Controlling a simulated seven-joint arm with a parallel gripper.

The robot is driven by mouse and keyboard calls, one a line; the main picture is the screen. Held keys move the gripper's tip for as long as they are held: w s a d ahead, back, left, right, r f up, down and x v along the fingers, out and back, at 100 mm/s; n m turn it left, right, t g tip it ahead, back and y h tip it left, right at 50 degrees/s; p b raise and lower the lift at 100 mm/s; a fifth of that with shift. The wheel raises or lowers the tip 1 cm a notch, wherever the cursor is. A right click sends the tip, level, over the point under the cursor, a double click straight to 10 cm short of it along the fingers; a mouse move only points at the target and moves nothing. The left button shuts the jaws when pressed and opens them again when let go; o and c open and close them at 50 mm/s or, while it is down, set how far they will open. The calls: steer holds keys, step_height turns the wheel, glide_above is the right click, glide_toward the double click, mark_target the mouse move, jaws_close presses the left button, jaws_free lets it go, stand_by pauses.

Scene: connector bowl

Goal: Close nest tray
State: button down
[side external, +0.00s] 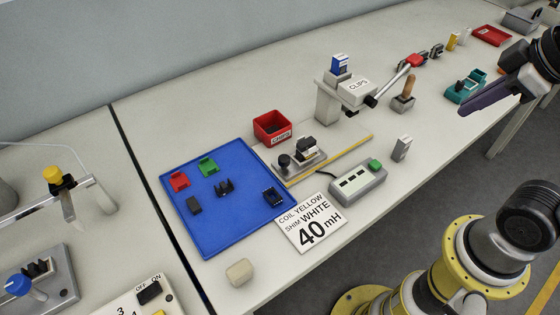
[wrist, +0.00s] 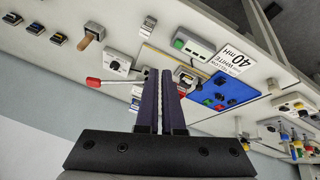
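No part is labelled as the nest tray. The likeliest is the low grey metal fixture (side external: 301,161) with a black round knob (side external: 284,161) at its left end. It stands on a yellow-edged board in the middle of the bench and carries a black part on a pale block. In the wrist view the fixture (wrist: 187,78) is partly hidden behind my fingers. I cannot tell how far its tray stands out. My gripper (side external: 467,108) is high at the right in the side view, well away from the fixture. In the wrist view its fingers (wrist: 160,72) have a narrow empty gap between them.
A blue tray (side external: 232,234) with several small housings lies left of the fixture. A label card (side external: 312,222) lies in front.

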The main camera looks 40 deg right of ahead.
steer(key=w+r+n, duration=0.3)
steer(key=w+n, duration=0.1)
steer(key=n+g+h, duration=0.2)
steer(key=n+g, duration=0.1)
steer(key=n, duration=1)
glide_above(281, 173)
steer(key=s, duration=0.2)
step_height(281, 173, down, 6)
steer(key=s+a+f+n+h, duration=0.1)
steer(key=s+a+f+n, duration=0.1)
steer(key=a+f, duration=0.65)
steer(key=shift+g, duration=0.4)
steer(key=x, duration=0.9)
steer(key=shift+d, duration=0.25)
steer(key=shift+w+d, duration=0.3)
steer(key=shift+d, duration=0.25)
steer(key=shift+w+d, duration=0.3)
steer(key=shift+d, duration=0.25)
steer(key=shift+w+d, duration=0.3)
steer(key=shift+d, duration=0.25)
steer(key=shift+d, duration=0.1)
